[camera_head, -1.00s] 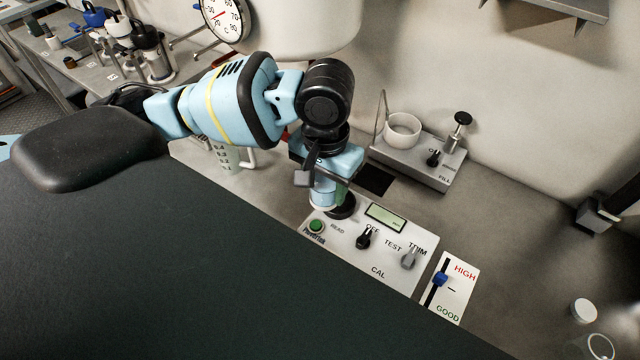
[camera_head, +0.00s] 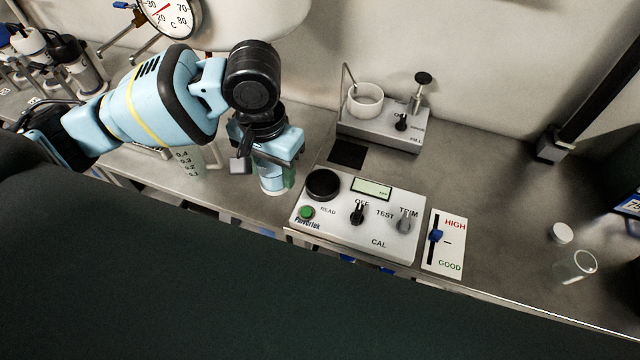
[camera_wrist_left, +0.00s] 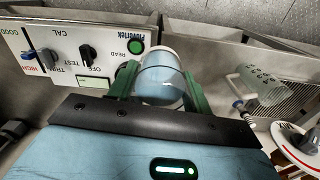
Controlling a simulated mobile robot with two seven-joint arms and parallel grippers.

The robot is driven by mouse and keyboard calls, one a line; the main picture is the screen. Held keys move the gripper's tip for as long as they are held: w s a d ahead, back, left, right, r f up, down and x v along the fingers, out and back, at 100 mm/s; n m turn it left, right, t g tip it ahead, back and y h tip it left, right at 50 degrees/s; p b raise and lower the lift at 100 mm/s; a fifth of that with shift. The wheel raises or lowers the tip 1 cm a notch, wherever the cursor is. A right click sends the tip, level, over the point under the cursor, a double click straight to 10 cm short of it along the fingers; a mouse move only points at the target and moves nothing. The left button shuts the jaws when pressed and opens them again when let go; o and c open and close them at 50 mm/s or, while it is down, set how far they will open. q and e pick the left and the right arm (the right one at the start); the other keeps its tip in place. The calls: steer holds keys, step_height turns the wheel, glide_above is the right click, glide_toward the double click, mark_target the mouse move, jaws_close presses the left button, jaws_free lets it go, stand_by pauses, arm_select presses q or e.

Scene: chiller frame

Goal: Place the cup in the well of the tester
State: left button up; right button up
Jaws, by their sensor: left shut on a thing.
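The tester (camera_head: 385,228) is a white box with a screen, knobs and a green button. Its well (camera_head: 322,184) is a black round opening at its left, uncovered in the head view. My left gripper (camera_head: 279,176) is shut on the cup (camera_head: 271,185), just left of the tester and the well. In the left wrist view the pale cup (camera_wrist_left: 162,78) sits between the green fingers (camera_wrist_left: 157,90), beside the tester (camera_wrist_left: 85,40). The gripper hides much of the cup in the head view. The right gripper is in no view.
Behind the tester is a fill unit (camera_head: 384,130) with a white beaker (camera_head: 366,100). A HIGH/GOOD slider panel (camera_head: 446,243) adjoins on the right. A glass vial (camera_head: 576,267) and white cap (camera_head: 561,233) stand farther right. The bench's front edge runs close before the tester.

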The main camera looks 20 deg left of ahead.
arm_select(q)
steer(key=d+f+m+b, duration=0.1)
steer(key=d+f+m, duration=0.2)
steer(key=d+m, duration=0.75)
steer(key=d+f+m+b, duration=0.1)
steer(key=d+f+m, duration=0.1)
steer(key=d+m, duration=0.8)
steer(key=shift+m, duration=0.35)
steer(key=w+a, duration=0.2)
steer(key=a, duration=0.2)
steer(key=w+a+f, duration=0.1)
steer(key=w+a, duration=0.2)
steer(key=a, duration=0.1)
steer(key=w+a, duration=0.2)
steer(key=a, duration=0.2)
steer(key=shift+w+a+f, duration=0.15)
steer(key=shift+w+f, duration=0.1)
steer(key=shift+w+a, duration=0.3)
steer(key=shift+a, duration=0.05)
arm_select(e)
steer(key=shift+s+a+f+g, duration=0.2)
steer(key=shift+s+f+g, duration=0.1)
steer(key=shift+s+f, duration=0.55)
arm_select(q)
steer(key=shift+a, duration=0.1)
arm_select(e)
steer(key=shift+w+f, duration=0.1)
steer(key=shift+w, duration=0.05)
